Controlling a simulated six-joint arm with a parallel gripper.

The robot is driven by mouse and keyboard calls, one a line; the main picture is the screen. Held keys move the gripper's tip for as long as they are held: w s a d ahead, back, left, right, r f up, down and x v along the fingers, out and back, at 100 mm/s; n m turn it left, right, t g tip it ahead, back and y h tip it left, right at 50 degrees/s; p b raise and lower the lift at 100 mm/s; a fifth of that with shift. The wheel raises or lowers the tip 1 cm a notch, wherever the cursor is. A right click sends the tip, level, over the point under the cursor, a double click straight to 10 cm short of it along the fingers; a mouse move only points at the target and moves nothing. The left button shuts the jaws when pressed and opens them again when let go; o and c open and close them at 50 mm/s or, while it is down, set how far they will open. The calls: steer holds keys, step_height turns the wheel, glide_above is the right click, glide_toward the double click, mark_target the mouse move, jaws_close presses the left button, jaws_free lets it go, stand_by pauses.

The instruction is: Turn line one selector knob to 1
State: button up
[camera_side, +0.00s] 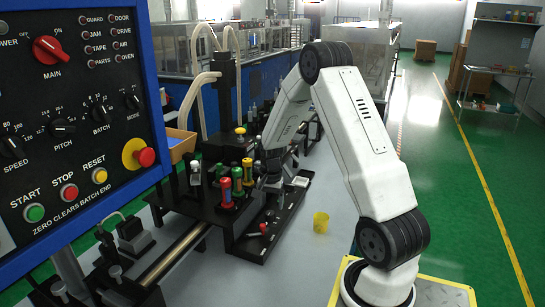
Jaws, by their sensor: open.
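I cannot pick out a knob marked line one. Red, green and yellow cylinders (237,181) stand on the fixture. My gripper (270,184) is low over the fixture, just right of these cylinders and above the red-tipped part. It is open. Its fingertips are small, dark and partly hidden, and I see nothing between them.
A blue-framed control panel (158,75) fills the left, with a red MAIN knob (48,50), black SPEED, PITCH, BATCH and MODE knobs, and push buttons.

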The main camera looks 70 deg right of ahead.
mark_target(270, 213)
steer(key=shift+f, duration=2.15)
jaws_close()
